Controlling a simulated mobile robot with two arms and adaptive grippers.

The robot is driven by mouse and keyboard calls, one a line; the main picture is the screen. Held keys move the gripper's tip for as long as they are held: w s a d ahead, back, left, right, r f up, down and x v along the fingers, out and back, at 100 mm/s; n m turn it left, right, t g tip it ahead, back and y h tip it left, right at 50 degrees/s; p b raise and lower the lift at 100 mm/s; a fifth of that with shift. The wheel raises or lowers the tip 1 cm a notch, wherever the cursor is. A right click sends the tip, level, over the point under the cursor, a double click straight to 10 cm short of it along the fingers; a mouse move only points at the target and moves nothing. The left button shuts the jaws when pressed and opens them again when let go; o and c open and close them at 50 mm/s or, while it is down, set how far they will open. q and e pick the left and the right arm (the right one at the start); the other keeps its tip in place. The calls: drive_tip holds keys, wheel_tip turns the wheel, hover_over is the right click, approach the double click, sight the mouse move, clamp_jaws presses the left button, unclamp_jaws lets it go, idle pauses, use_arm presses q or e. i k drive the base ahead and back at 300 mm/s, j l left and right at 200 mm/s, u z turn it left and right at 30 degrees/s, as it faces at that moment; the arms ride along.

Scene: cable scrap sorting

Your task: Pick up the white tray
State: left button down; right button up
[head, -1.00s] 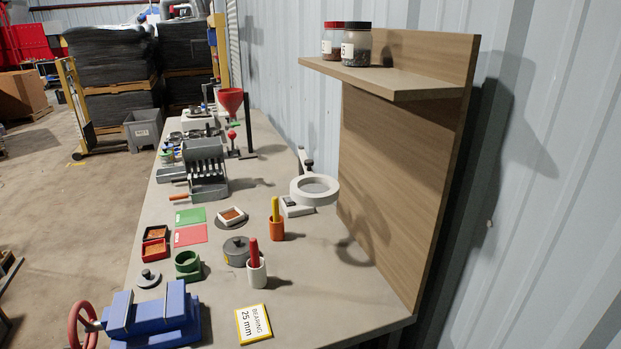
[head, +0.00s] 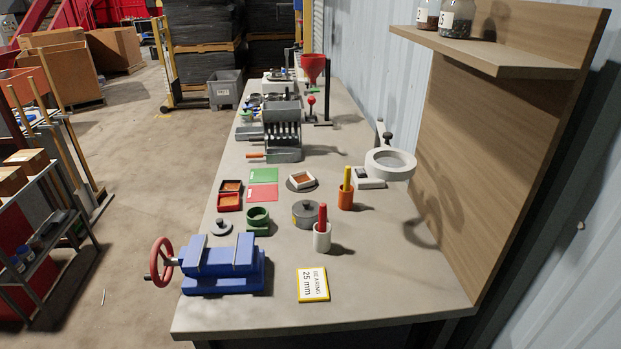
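A small white tray (head: 301,182) with brown granules in it sits on a round dark disc on the grey workbench (head: 387,262), near the middle. It is just right of the red and green cards. Two similar small trays, dark and red, stand to its left, the red one (head: 229,202) being nearer. Neither of my grippers shows in the view.
A blue vise (head: 222,265) with a red handwheel stands at the bench's near left. A grey lidded pot (head: 305,214), a white holder (head: 322,238) and an orange holder (head: 346,198) stand near the tray. A wooden panel with shelf (head: 497,52) bounds the right. Open floor lies left.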

sight(304, 180)
drive_tip(key=i+j+z, duration=0.3)
drive_tip(key=i+j, duration=0.15)
drive_tip(key=j, duration=0.3)
drive_tip(key=i+j+z, duration=0.2)
drive_tip(key=j+z, duration=0.2)
drive_tip(key=j, duration=1.15)
drive_tip(key=j+z, duration=0.4)
drive_tip(key=j, duration=1.15)
drive_tip(key=i+j+z, duration=0.2)
drive_tip(key=i+j, duration=0.15)
drive_tip(key=j, duration=0.3)
drive_tip(key=i+j+z, duration=0.1)
drive_tip(key=j, duration=0.25)
drive_tip(key=i+j+z, duration=0.15)
drive_tip(key=j, duration=0.2)
drive_tip(key=i+j+z, duration=0.1)
drive_tip(key=j, duration=0.25)
drive_tip(key=i+j+z, duration=0.1)
drive_tip(key=j, duration=0.25)
drive_tip(key=i+j+z, duration=0.1)
drive_tip(key=j, duration=0.3)
drive_tip(key=i, duration=0.05)
